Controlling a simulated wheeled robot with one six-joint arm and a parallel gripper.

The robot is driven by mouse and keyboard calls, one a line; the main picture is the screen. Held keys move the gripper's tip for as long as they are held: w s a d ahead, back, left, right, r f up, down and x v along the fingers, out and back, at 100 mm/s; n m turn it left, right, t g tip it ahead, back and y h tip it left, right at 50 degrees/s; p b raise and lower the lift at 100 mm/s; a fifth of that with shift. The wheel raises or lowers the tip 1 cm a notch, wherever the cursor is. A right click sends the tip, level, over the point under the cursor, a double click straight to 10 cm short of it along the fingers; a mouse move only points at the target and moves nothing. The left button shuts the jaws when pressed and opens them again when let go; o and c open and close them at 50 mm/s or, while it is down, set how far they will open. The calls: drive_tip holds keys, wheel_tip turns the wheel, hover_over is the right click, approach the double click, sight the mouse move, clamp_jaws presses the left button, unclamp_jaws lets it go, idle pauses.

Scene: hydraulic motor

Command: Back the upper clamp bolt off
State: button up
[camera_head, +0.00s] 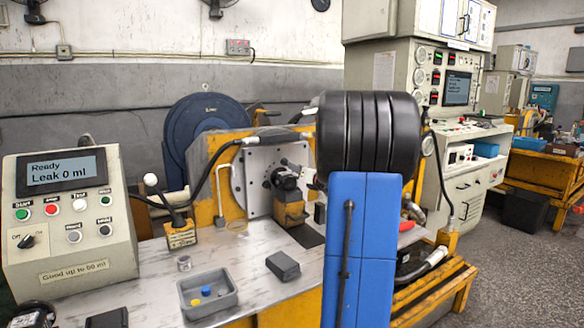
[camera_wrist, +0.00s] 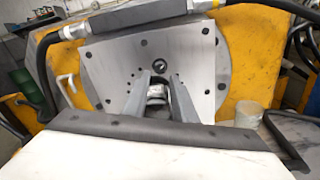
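In the head view a dark motor (camera_head: 287,178) sits on a yellow block (camera_head: 290,213) before a pale upright plate (camera_head: 262,160). Small dark knobs stand around the motor; I cannot tell which is the upper clamp bolt. In the wrist view my gripper (camera_wrist: 158,80) points at the plate (camera_wrist: 205,60), its two grey fingers apart. A dark round fitting (camera_wrist: 160,70) shows on the plate just beyond the fingertips. A small pale part (camera_wrist: 156,98) shows between the fingers; I cannot tell whether they touch it.
A control box (camera_head: 70,215) reads "Ready, Leak 0 ml". A grey tray (camera_head: 207,293) with blue and yellow pieces and a dark block (camera_head: 283,265) lie on the bench (camera_head: 245,258). A black hose (camera_head: 205,180) runs beside the plate. My blue arm covers the bench's right side.

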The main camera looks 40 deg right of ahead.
drive_tip(key=v, duration=1.1)
drive_tip(key=shift+s, duration=0.25)
drive_tip(key=shift+w, duration=0.1)
drive_tip(key=s+a+f+m+g+h, duration=0.1)
drive_tip(key=a+f+m+g, duration=0.15)
drive_tip(key=a+m, duration=0.65)
drive_tip(key=s+a+f+m+g+h, duration=0.1)
drive_tip(key=a+m+g, duration=0.2)
drive_tip(key=a+m, duration=0.6)
drive_tip(key=s+a+f+m+g+y, duration=0.3)
drive_tip(key=s+a+f+m, duration=0.2)
drive_tip(key=s+a, duration=0.5)
drive_tip(key=s+a+f+m+g+y, duration=0.3)
drive_tip(key=s+a+f+m, duration=0.3)
drive_tip(key=s+a, duration=0.5)
drive_tip(key=a+f+g, duration=0.1)
drive_tip(key=a+f, duration=0.1)
drive_tip(key=a, duration=0.3)
drive_tip(key=shift+s+f, duration=0.3)
drive_tip(key=shift+o, duration=0.8)
